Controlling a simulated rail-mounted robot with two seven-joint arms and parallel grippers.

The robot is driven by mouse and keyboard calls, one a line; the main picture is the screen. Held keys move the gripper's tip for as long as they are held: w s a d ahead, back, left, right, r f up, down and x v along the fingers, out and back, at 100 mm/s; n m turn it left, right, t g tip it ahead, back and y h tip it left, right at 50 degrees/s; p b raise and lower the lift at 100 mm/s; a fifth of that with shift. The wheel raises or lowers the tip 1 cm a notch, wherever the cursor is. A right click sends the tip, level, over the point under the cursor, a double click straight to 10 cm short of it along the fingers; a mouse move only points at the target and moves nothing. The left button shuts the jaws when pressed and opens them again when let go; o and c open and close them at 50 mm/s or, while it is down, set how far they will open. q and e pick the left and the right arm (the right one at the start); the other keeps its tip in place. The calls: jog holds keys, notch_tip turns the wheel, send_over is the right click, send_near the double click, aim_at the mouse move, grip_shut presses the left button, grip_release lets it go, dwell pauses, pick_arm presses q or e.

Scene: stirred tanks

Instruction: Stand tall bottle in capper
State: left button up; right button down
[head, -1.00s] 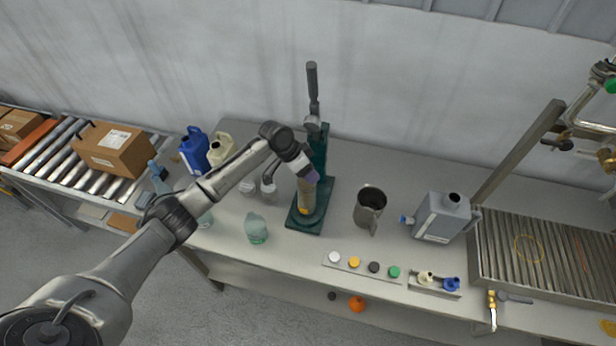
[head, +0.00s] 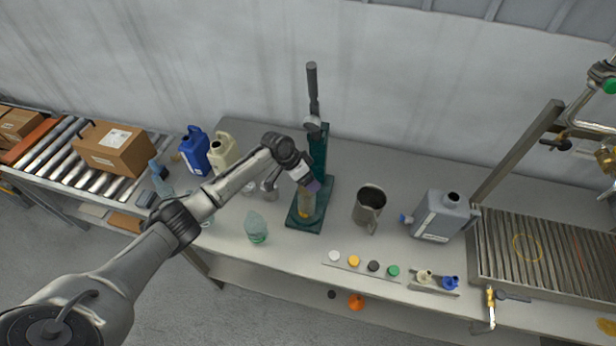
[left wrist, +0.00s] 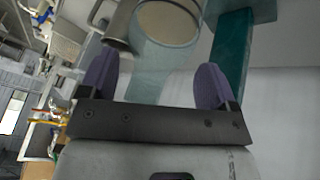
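The tall bottle (head: 305,207), clear with tan contents, stands upright on the dark green base of the capper (head: 318,150). In the left wrist view, the bottle (left wrist: 168,50) shows as a clear body with a tan round area. My left gripper (head: 313,187) is at the bottle's upper part, in front of the capper's column. In the left wrist view its two purple fingers (left wrist: 157,85) are spread wide, with gaps between them and the bottle. The gripper hides part of the bottle in the head view. My right gripper is not in view.
A metal jug (head: 369,207) stands close right of the capper. A grey canister (head: 443,216) is further right. A row of caps (head: 373,267) lies at the front. A clear greenish bottle (head: 256,228) stands left of the capper, with blue (head: 195,150) and cream (head: 222,152) jugs behind.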

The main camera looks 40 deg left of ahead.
pick_arm(q)
jog(key=shift+r, duration=0.1)
jog(key=v, duration=1.2)
jog(key=s+d+f+m+g+y, duration=0.1)
jog(key=s+d+f, duration=1.4)
jog(key=s+d+r+n+y, duration=0.1)
jog(key=s+d+n+y, duration=0.2)
jog(key=s, duration=1.6)
jog(key=shift+s+d+r+n+t+b, duration=0.25)
jog(key=shift+d+n+t+b, duration=0.15)
jog(key=shift+d+n, duration=0.2)
jog(key=shift+w, duration=0.1)
